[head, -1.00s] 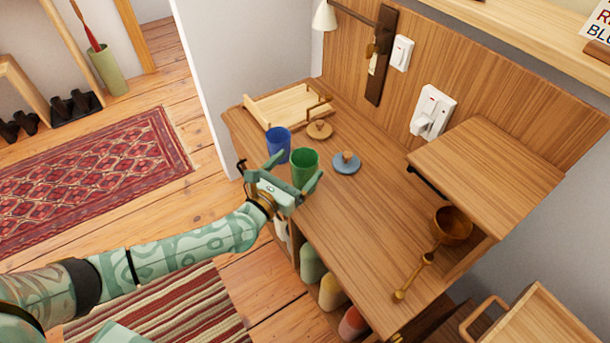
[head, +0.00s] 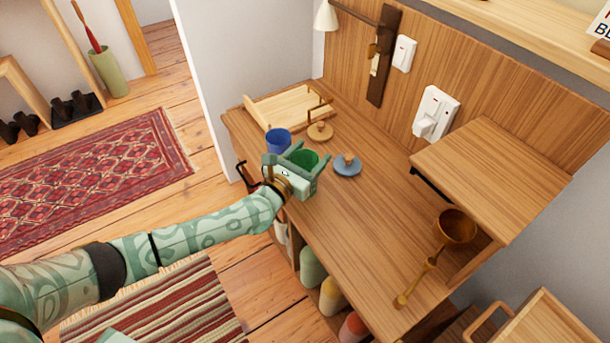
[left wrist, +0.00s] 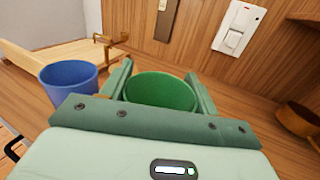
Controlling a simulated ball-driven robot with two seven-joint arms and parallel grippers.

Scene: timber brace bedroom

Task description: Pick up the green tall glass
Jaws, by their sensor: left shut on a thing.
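The green tall glass (head: 305,160) stands near the front edge of the wooden counter. In the left wrist view the glass (left wrist: 160,91) sits between the two fingers. My left gripper (head: 306,163) is shut on the glass, one finger on each side, and hides most of its lower part. I cannot tell whether the glass is lifted off the counter. My right gripper is not in view.
A blue glass (head: 278,141) stands close at the left; it also shows in the left wrist view (left wrist: 70,88). A blue-grey lid with a knob (head: 347,166) and a wooden lid (head: 320,132) lie behind. A wooden tray (head: 275,110), a bowl (head: 455,228) and a raised shelf (head: 490,175) flank clear counter.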

